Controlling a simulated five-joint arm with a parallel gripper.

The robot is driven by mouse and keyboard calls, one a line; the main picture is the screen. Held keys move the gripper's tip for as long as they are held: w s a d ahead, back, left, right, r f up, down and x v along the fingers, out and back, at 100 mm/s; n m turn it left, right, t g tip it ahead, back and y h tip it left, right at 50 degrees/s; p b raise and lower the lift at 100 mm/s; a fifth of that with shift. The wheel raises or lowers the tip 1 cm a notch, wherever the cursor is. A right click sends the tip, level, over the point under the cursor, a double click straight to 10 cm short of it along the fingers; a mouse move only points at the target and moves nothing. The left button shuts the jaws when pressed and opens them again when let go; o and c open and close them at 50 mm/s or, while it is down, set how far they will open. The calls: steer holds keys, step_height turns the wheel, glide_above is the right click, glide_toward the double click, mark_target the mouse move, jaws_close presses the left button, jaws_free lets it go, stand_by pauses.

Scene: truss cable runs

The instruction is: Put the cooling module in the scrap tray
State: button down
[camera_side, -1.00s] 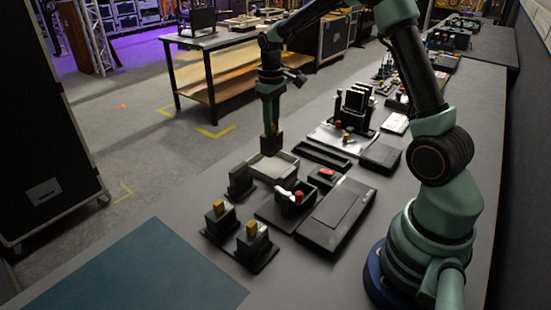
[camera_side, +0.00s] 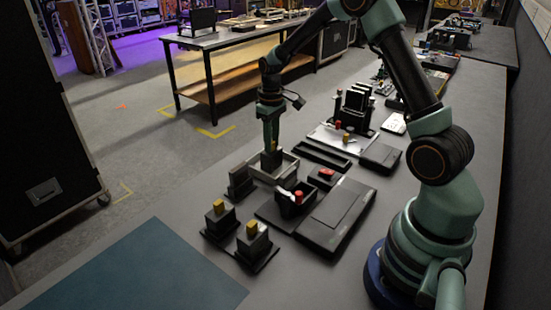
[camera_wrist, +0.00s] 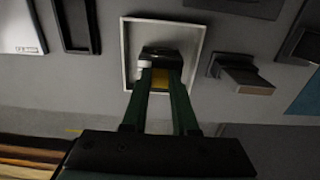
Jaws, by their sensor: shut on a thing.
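The cooling module (camera_side: 271,160) is a small dark block, and a yellow patch shows between the fingers in the wrist view. My gripper (camera_side: 270,147) is shut on the module (camera_wrist: 161,54) and points down. The scrap tray (camera_side: 288,174) is a shallow, light grey square tray. The module is low within the tray's outline; whether it touches the floor I cannot tell. In the wrist view the tray's pale rim (camera_wrist: 126,42) surrounds the module, with bare floor on its sides.
A dark upright bracket (camera_side: 240,181) stands close to the tray's left. A dark box with a red knob (camera_side: 297,197) is in front. Two yellow-topped blocks (camera_side: 221,216) stand nearer the camera. A long black shallow tray (camera_side: 322,156) lies to the right. A blue mat (camera_side: 140,270) is clear.

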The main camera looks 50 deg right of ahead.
steer(key=c, duration=0.7)
jaws_free()
steer(key=shift+f, duration=0.1)
step_height(320, 180, up, 13)
steer(key=shift+s+a+r+t, duration=0.95)
steer(key=shift+s+a, duration=1.2)
steer(key=shift+s, duration=0.5)
steer(key=shift+s+a+r+t, duration=0.85)
steer(key=shift+s+a, duration=1.35)
steer(key=shift+s, duration=0.5)
steer(key=shift+s+a+r+t, duration=0.95)
steer(key=shift+s+a, duration=1.2)
steer(key=shift+s, duration=0.5)
